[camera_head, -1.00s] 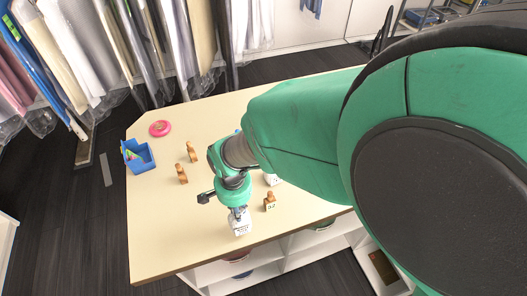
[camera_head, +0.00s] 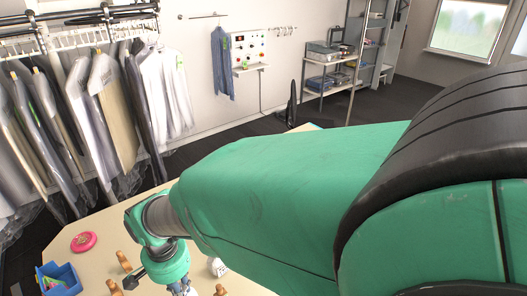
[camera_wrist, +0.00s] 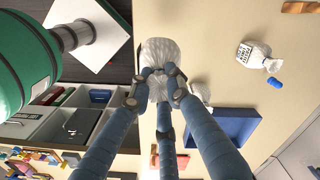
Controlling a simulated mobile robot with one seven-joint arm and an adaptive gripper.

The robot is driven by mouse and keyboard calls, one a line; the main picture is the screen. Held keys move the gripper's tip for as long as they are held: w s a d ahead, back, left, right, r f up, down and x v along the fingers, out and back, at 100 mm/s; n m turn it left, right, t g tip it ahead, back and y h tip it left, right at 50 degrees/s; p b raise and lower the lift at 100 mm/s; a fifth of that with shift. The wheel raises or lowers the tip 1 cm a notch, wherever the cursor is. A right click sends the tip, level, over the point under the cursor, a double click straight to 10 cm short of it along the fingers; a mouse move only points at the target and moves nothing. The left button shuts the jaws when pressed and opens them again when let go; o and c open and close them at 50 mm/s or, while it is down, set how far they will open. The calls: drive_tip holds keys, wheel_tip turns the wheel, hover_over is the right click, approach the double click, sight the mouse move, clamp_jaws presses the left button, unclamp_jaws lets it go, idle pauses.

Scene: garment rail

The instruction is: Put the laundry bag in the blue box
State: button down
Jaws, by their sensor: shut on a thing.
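The blue box (camera_head: 59,278) stands on the table (camera_head: 110,224) at the lower left of the head view. My gripper (camera_wrist: 160,77) is shut on a white laundry bag (camera_wrist: 160,50) in the wrist view, with its fingers around the bag's narrow end. In the head view my gripper (camera_head: 183,290) is cut off by the bottom edge, left of centre and to the right of the box, and the held bag is out of sight. A second white bag with a printed label (camera_wrist: 254,55) lies on the table, apart from my gripper.
Wooden pieces (camera_head: 123,261) stand between the box and my gripper. A pink disc (camera_head: 84,241) lies behind the box. A dark blue object (camera_wrist: 225,126) and shelves (camera_wrist: 80,125) show in the wrist view. Garments (camera_head: 110,110) hang behind the table.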

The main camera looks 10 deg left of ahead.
drive_tip(key=w+d+r+p, duration=0.1)
drive_tip(key=w+d+p, duration=0.1)
drive_tip(key=w, duration=1.1)
drive_tip(key=w+d+p, duration=0.1)
drive_tip(key=w+p, duration=0.2)
drive_tip(key=w, duration=0.9)
drive_tip(key=w+d+f+p, duration=0.1)
drive_tip(key=w+d, duration=0.3)
drive_tip(key=w, duration=0.4)
drive_tip(key=w+d+p, duration=0.1)
drive_tip(key=w+d, duration=0.4)
drive_tip(key=w, duration=0.3)
wheel_tip(320, 180, down, 5)
drive_tip(key=shift+f, duration=0.15)
drive_tip(key=shift+d, duration=0.1)
wheel_tip(320, 180, down, 6)
drive_tip(key=p, duration=0.1)
drive_tip(key=shift+f, duration=0.15)
drive_tip(key=shift+f+p, duration=0.35)
drive_tip(key=shift+f, duration=1.5)
